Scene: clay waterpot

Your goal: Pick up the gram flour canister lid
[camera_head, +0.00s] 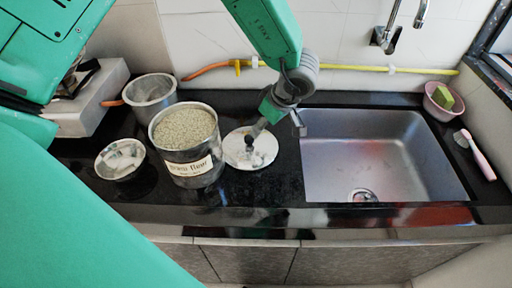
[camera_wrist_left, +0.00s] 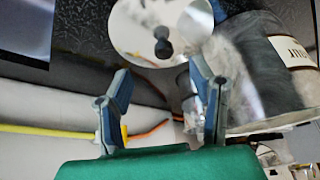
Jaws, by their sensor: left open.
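The gram flour canister lid (camera_head: 263,154) is a round, shiny pale disc with a black knob. It lies flat on the black counter between the canister (camera_head: 195,167) and the sink. The canister is open, labelled and full of pale grains. My left gripper (camera_head: 276,131) reaches down from the top, over the lid's back right edge, and hides part of it. In the left wrist view the gripper (camera_wrist_left: 160,80) is open with nothing between its fingers. The lid (camera_wrist_left: 130,28) and its knob (camera_wrist_left: 161,40) show beyond the fingertips there. My right gripper is not in view.
A steel sink (camera_head: 385,160) is right of the lid. A bowl with white pieces (camera_head: 120,160) and a grey pot (camera_head: 150,95) stand near the canister. A yellow hose (camera_head: 350,67) runs along the wall. A pink bowl (camera_head: 440,108) and brush (camera_head: 478,158) are far right.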

